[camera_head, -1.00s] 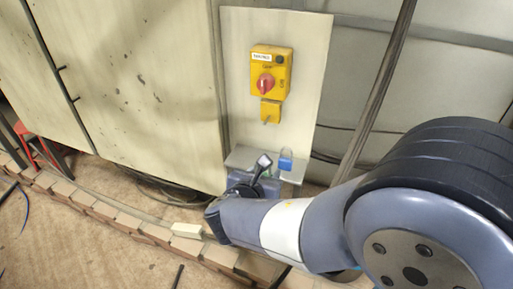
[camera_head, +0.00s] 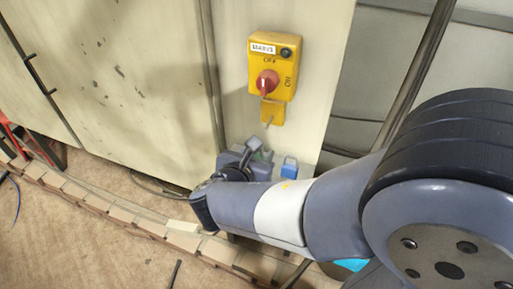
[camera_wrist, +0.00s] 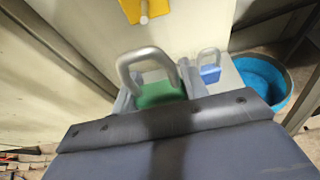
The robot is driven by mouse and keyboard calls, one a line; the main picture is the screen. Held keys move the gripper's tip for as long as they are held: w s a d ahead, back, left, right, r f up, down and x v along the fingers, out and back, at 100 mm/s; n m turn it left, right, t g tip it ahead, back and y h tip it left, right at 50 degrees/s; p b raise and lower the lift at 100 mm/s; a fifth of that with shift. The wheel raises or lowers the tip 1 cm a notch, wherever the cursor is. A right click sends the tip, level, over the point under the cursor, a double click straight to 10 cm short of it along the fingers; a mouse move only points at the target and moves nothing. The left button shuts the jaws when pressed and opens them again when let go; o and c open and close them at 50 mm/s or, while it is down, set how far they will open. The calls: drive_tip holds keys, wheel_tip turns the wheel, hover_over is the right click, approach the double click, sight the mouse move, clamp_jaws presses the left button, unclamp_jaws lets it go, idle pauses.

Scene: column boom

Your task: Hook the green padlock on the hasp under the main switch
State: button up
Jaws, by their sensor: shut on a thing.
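The green padlock (camera_wrist: 160,94) sits between the fingers of my gripper (camera_wrist: 157,90), shackle upward, in the wrist view.
A blue padlock (camera_wrist: 210,73) stands just right of my gripper, also visible in the head view (camera_head: 290,168). A blue bucket (camera_wrist: 262,75) is farther right. A vertical pipe (camera_head: 418,70) runs right of the panel (camera_head: 325,80). A row of bricks (camera_head: 105,205) lies along the floor.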

drive_tip(key=w+d, duration=0.1)
drive_tip(key=w, duration=0.1)
drive_tip(key=w+d, duration=0.1)
drive_tip(key=w, duration=0.2)
drive_tip(key=w+b, duration=0.1)
drive_tip(key=w, duration=0.1)
drive_tip(key=shift+w+d+f, duration=0.2)
drive_tip(key=shift+d, duration=0.2)
drive_tip(key=shift+w+d+f+b, duration=0.1)
drive_tip(key=shift+w+f+b, duration=0.15)
drive_tip(key=shift+w+b, duration=0.15)
drive_tip(key=shift+s+f, duration=0.1)
drive_tip(key=shift+f, duration=0.15)
idle(0.6)
drive_tip(key=o, duration=1.2)
drive_tip(key=shift+c, duration=0.2)
